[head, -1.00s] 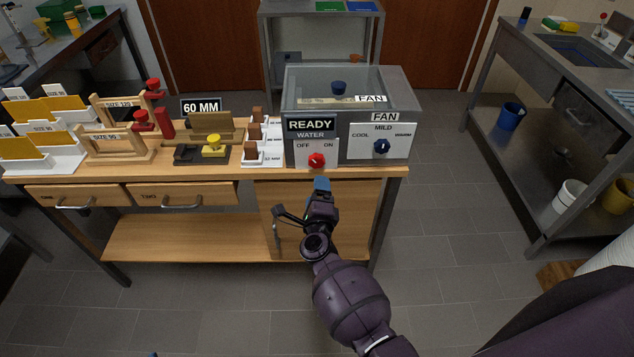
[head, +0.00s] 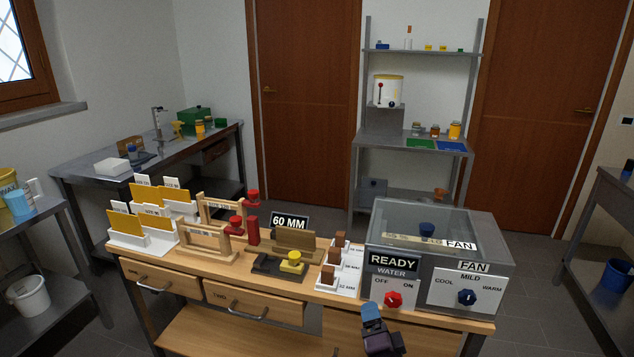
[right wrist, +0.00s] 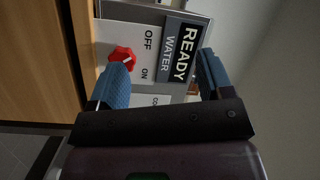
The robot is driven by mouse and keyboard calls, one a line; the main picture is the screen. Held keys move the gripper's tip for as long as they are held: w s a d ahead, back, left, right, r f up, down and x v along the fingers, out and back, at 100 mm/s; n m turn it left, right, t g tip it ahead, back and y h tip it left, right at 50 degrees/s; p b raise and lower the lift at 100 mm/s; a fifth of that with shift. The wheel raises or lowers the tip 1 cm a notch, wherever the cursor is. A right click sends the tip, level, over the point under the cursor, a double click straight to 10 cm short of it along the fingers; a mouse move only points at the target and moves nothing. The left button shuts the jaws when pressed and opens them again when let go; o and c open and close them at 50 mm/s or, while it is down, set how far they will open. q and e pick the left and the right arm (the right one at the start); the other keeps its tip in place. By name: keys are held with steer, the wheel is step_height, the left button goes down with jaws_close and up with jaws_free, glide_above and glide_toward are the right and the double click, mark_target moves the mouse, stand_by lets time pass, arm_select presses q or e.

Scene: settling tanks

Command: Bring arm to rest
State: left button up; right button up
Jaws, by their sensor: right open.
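My right gripper (head: 372,312) is in front of the bench's front edge, below the control box. In the right wrist view its two blue fingertips (right wrist: 162,80) are apart with nothing between them. Beyond them are the red water knob (right wrist: 122,57) and the READY WATER label (right wrist: 181,50). In the head view the red knob (head: 393,299) sits under the READY sign (head: 393,262), just right of and above the gripper. My left gripper is not in view.
The wooden bench (head: 215,272) carries card holders (head: 150,215), wooden frames (head: 208,240), a yellow-knobbed block (head: 291,262) and a glass-topped tank (head: 440,222). A metal shelf (head: 412,143) stands behind. Grey floor (head: 545,275) is free to the right.

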steer(key=s+d+f+n+g, duration=0.2)
steer(key=s+d+f+n, duration=0.1)
steer(key=s, duration=0.6)
steer(key=s+d+f+n+g, duration=0.2)
steer(key=s+d+n, duration=0.4)
steer(key=s, duration=0.3)
steer(key=s+d+f+n+g, duration=0.3)
steer(key=s+d+f+n, duration=0.2)
steer(key=s, duration=0.5)
steer(key=shift+d+h, duration=0.15)
steer(key=shift+h, duration=0.25)
steer(key=shift+f, duration=0.1)
